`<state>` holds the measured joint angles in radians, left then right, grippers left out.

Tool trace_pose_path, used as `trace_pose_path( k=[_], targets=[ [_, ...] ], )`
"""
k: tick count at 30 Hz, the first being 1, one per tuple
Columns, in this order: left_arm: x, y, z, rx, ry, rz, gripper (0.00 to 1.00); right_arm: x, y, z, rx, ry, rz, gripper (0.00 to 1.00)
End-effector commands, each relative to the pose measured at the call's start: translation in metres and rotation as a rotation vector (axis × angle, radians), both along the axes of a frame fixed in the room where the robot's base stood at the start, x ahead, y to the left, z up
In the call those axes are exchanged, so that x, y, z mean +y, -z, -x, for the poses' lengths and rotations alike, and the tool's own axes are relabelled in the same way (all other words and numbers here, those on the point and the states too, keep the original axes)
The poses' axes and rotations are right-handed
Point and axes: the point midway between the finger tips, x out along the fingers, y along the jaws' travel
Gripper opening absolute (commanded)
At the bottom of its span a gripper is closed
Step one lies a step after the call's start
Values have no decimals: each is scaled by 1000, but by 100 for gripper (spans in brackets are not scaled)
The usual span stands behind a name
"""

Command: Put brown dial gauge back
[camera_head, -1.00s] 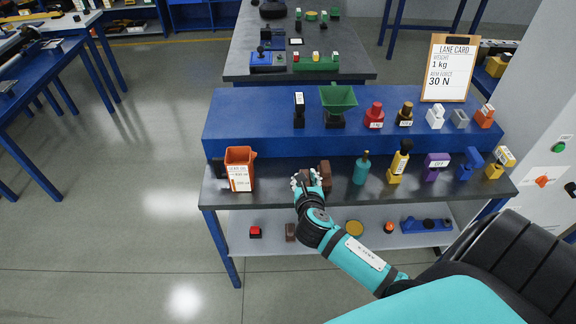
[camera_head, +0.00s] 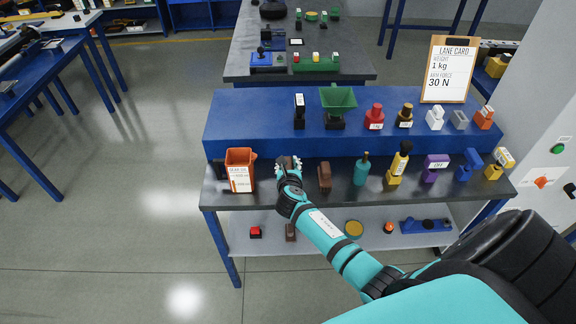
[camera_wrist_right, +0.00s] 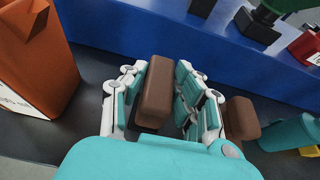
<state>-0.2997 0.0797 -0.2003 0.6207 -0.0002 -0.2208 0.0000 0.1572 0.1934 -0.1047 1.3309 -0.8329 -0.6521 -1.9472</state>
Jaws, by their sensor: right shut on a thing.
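My right gripper (camera_head: 288,165) is at the left part of the grey bench top, right of the orange bin. It is shut on a brown block-shaped thing (camera_wrist_right: 157,88), likely the brown dial gauge; no dial face shows. In the wrist view it stands between the two fingers, with a dark part low beneath it. Whether it touches the bench I cannot tell. A second, similar brown block (camera_head: 325,174) stands on the bench just right of the gripper; it also shows in the wrist view (camera_wrist_right: 241,118). My left gripper is not in view.
The orange bin (camera_head: 240,170) with a white label stands close left. A blue raised ledge (camera_head: 260,125) runs behind. A teal bottle (camera_head: 362,170) and a yellow-and-black item (camera_head: 399,163) stand to the right. The lower shelf (camera_head: 330,240) holds several small items.

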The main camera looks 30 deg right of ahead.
Motion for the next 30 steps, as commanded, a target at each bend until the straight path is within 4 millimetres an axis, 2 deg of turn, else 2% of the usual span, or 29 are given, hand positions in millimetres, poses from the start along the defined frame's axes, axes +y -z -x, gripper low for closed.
trace_pose_path(
  k=[7,8,12,23,26,30],
  targets=[
    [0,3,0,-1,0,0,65,0,3,0,-1,0,2,0],
    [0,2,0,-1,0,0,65,0,3,0,0,0,1,33],
    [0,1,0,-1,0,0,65,0,3,0,0,0,1,51],
    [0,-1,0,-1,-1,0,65,1,-2,2,0,0,1,52],
    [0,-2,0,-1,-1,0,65,7,-6,12,0,-2,3,52],
    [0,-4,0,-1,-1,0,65,21,-17,35,-1,-1,1,52]
  ],
)
